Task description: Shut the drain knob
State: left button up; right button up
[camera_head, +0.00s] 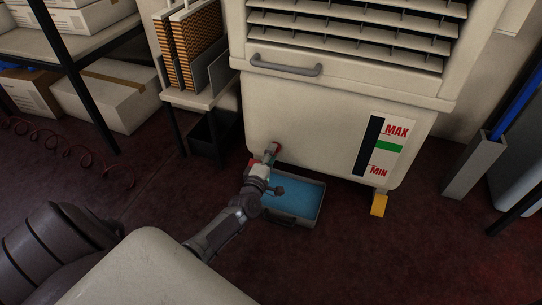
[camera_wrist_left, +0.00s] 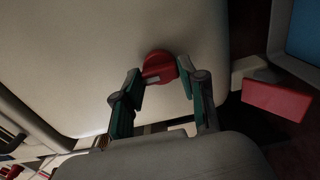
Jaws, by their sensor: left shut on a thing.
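The red drain knob (camera_wrist_left: 158,67) sits on the pale lower front of the machine (camera_head: 310,125). In the wrist view it lies between the tips of my left gripper (camera_wrist_left: 160,78), one finger on each side. In the head view my left gripper (camera_head: 268,160) reaches the bottom left of the machine front, shut on the knob, which it mostly hides there. My right gripper is not in view.
A tray of blue water (camera_head: 319,202) lies on the floor below the knob. In the wrist view a red block (camera_wrist_left: 277,100) sticks out right of the fingers. A level gauge (camera_head: 386,146) is at the right; a shelf (camera_head: 197,99) stands left.

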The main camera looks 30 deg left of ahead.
pick_arm(q)
jog(key=shift+n, duration=0.3)
jog(key=o, duration=1.1)
jog(key=shift+o, duration=0.2)
jog(key=v, duration=0.7)
jog(key=shift+s, duration=0.3)
jog(key=shift+d, duration=0.1)
